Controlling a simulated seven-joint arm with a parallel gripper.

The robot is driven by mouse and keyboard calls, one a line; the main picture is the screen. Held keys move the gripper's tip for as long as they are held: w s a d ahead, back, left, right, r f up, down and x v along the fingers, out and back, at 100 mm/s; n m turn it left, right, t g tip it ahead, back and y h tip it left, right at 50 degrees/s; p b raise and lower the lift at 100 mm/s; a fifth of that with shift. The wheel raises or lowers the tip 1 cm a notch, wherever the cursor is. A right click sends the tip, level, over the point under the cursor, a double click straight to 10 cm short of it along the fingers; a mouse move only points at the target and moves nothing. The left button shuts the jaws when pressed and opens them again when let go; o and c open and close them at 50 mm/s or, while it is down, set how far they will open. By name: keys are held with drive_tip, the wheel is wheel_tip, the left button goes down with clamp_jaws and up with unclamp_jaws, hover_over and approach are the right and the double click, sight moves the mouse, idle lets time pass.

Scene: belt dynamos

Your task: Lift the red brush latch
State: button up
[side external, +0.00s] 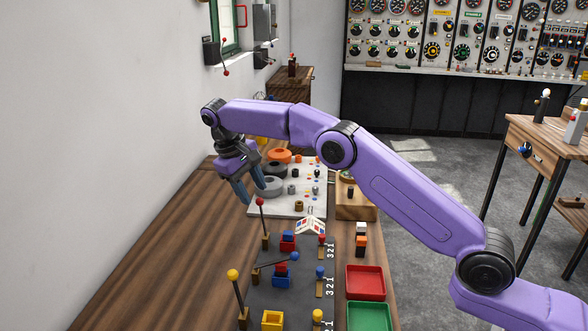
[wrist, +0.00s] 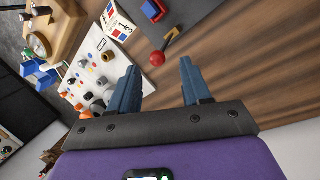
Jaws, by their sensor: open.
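A lever with a red ball knob (side external: 260,202), which looks like the red brush latch, stands upright on a small brass-coloured base at the far left of the grey strip. Its red knob (wrist: 157,58) shows in the wrist view, just past and between the fingertips. My gripper (side external: 252,195) is open and empty, tilted downward, close to the knob. In the wrist view my blue fingers (wrist: 159,72) are spread apart with nothing held between them. I cannot tell whether a finger touches the knob.
Nearer are a blue-knobbed lever (side external: 294,256) leaning right and an upright yellow-knobbed lever (side external: 233,274). A white board with round parts (side external: 285,208) lies behind. Red (side external: 365,282) and green (side external: 370,317) trays stand at right. The wooden table (side external: 170,260) is clear at left.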

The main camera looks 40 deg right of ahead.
drive_tip(key=s+d+r, duration=0.3)
drive_tip(key=s+r, duration=0.6)
drive_tip(key=s, duration=0.4)
drive_tip(key=shift+s+d+r, duration=0.2)
drive_tip(key=shift+d+r, duration=0.15)
drive_tip(key=shift+d, duration=0.05)
idle(0.3)
drive_tip(key=s+d+f+n+y, duration=0.1)
drive_tip(key=s+d+f+n, duration=0.1)
drive_tip(key=s, duration=0.8)
drive_tip(key=s+d+f+n+y, duration=0.1)
drive_tip(key=s+d+f+n, duration=0.2)
drive_tip(key=s, duration=0.7)
drive_tip(key=s+d+f+n+t+y, duration=0.1)
drive_tip(key=s+f+n, duration=0.4)
drive_tip(key=s, duration=0.6)
drive_tip(key=shift+d+f+y, duration=0.35)
drive_tip(key=shift+d+y, duration=0.15)
drive_tip(key=shift+d, duration=0.3)
